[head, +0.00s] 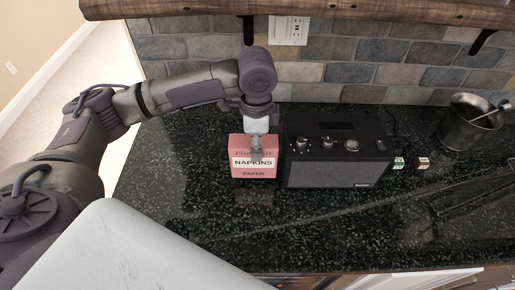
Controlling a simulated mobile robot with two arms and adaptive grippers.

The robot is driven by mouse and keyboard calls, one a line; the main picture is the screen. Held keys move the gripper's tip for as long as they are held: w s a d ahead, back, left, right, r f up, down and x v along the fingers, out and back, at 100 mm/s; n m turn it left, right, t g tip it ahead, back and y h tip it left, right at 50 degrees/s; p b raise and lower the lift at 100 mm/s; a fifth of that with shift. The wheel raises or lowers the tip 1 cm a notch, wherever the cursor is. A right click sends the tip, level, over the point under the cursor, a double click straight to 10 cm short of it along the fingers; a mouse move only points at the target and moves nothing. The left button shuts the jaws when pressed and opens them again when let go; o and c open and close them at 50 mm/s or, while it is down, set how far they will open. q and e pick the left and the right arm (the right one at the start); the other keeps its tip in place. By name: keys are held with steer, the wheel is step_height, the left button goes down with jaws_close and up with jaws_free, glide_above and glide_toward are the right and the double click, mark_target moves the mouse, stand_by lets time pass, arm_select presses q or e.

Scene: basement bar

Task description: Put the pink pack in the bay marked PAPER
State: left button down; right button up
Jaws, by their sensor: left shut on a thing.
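The pink pack (254,172) is a box with a white band reading NAPKINS and the word PAPER below. It is at the counter's left part, just left of a black box-shaped device. My left gripper (257,154) comes down from above and is shut on the pink pack, covering part of its upper front. I cannot tell whether the pack touches the counter. No bay marked PAPER can be made out in the head view. My right gripper is not in view.
The black device with knobs (335,165) stands close right of the pack. Two small cubes (422,163) lie right of it, and a metal bucket (466,125) stands at the back right. A stone wall (400,75) bounds the black counter (190,215), whose front left is clear.

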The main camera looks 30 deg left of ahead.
arm_select(q)
step_height(320, 180, down, 3)
steer(key=shift+r, duration=0.15)
steer(key=c, duration=0.7)
jaws_free()
steer(key=shift+c, duration=0.2)
steer(key=shift+o, duration=1.4)
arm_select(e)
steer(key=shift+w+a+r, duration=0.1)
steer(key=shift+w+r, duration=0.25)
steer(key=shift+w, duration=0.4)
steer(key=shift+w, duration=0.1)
